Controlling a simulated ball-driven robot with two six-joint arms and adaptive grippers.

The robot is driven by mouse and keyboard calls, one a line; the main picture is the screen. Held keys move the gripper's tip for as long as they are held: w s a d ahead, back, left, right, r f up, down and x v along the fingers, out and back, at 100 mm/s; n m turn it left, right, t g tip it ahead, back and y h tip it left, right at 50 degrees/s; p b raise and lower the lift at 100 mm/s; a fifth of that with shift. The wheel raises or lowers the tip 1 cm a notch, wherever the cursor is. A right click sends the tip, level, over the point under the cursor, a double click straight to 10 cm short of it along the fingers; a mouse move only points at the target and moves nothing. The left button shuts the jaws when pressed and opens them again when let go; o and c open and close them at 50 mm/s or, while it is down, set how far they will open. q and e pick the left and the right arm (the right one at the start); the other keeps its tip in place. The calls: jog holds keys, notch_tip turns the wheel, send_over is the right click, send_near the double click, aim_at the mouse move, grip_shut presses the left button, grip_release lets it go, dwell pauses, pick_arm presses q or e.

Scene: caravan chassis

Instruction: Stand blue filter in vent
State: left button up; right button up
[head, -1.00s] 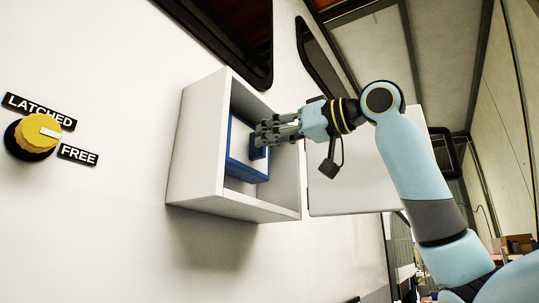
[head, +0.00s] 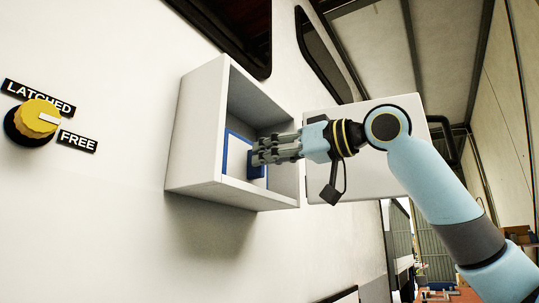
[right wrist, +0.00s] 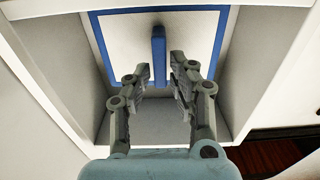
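The blue filter (head: 225,152), a blue frame around a white panel, is upright low inside the white open box of the vent (head: 196,130) on the wall. Its blue handle bar (right wrist: 158,60) shows in the right wrist view. My right gripper (head: 256,153) reaches into the vent from the right. In the right wrist view its fingers (right wrist: 161,68) stand on either side of the handle, with narrow gaps beside it. The fingers hide part of the filter. My left gripper is not in view.
A yellow knob (head: 36,119) with LATCHED and FREE labels is on the wall at left. A white panel (head: 385,178) stands behind my right wrist, right of the vent. The vent's upper interior is empty. A dark window opening (head: 235,30) is above.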

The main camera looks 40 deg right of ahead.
jog(key=shift+o, duration=1)
jog(key=b+v, duration=0.9)
jog(key=v, duration=0.3)
jog(key=shift+r+b, duration=0.2)
jog(key=shift+b, duration=0.2)
